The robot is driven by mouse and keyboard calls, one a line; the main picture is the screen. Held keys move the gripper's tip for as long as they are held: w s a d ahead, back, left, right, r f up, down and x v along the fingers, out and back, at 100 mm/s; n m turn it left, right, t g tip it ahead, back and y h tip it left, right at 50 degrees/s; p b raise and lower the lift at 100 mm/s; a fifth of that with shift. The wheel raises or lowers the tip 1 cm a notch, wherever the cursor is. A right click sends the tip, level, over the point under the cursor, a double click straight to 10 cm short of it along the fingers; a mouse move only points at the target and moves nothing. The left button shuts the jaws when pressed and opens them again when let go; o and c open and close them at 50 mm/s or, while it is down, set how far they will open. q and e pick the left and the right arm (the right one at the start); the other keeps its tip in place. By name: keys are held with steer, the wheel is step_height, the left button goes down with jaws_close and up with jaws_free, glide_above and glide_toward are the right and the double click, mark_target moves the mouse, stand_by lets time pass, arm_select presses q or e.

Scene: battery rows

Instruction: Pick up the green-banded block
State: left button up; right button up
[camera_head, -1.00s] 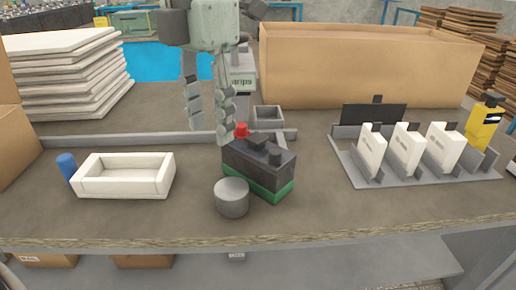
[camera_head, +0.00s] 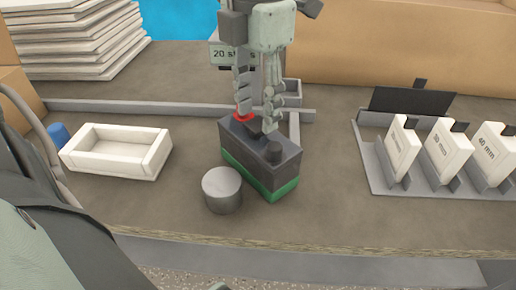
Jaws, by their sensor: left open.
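The green-banded block (camera_head: 262,165) is a dark grey battery-like box with a green band round its base. It stands on the bench in the middle of the head view, set at an angle, with a red cap and a dark knob on top. My left gripper (camera_head: 257,121) points down over its far end. The fingers are parted, one by the red cap and the other in front of the block's top. They partly hide the cap and the top. Contact cannot be told. My right gripper is not in view.
A grey cylinder (camera_head: 222,189) stands close in front of the block. A white tray (camera_head: 115,166) and a blue cylinder (camera_head: 57,135) are at left. A rack (camera_head: 371,165) of white cards is at right. A low grey rail (camera_head: 160,109) runs behind.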

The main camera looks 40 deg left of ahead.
arm_select(q)
steer(key=shift+f, duration=0.9)
steer(key=shift+c, duration=0.4)
jaws_close()
steer(key=shift+w+r, duration=0.15)
